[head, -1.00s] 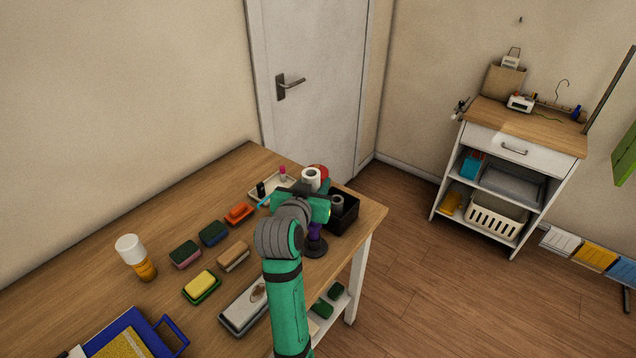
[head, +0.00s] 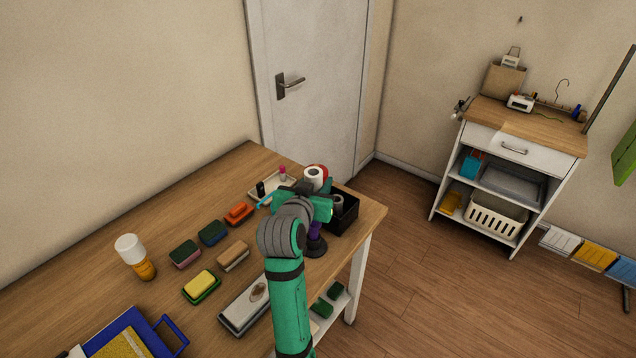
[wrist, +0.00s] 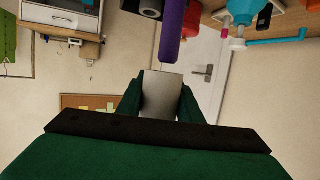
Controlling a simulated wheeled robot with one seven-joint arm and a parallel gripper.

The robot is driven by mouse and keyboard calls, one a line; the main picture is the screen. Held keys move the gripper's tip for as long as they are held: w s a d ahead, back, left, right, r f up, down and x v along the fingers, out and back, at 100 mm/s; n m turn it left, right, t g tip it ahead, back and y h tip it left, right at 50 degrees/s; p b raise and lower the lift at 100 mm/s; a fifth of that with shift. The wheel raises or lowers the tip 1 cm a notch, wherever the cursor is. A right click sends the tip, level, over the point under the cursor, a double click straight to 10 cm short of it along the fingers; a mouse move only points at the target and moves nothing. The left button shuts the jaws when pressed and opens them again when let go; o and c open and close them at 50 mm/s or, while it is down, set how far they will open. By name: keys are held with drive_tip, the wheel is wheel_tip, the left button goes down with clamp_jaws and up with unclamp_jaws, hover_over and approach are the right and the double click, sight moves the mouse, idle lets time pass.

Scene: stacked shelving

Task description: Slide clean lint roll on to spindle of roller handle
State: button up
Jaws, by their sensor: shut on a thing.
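The white lint roll (head: 313,175) is held upright in my gripper over the far right end of the table. In the wrist view the pale roll (wrist: 160,95) sits between the two green fingers of my gripper (wrist: 160,104), which are shut on it. A purple upright post (head: 315,230) on a round dark base, seemingly the roller handle's spindle, stands below my gripper. In the wrist view, which is upside down, the purple post (wrist: 171,32) ends close to the roll's lower end and appears apart from it. My wrist hides part of the post in the head view.
A black box (head: 345,218) holding a grey roll stands close on the right. A light tray (head: 263,195) with small bottles lies behind on the left. Several sponges and brushes and a white-topped orange bottle (head: 135,256) cover the table leftward. A door (head: 305,90) is behind.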

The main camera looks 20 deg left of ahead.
drive_tip(key=shift+s+a+f, duration=0.1)
drive_tip(key=shift+s+a, duration=0.1)
drive_tip(key=shift+a, duration=0.05)
idle(0.3)
drive_tip(key=shift+d+f, duration=0.15)
drive_tip(key=shift+f, duration=0.35)
drive_tip(key=shift+w, duration=0.1)
drive_tip(key=o, duration=0.8)
drive_tip(key=shift+d, duration=0.1)
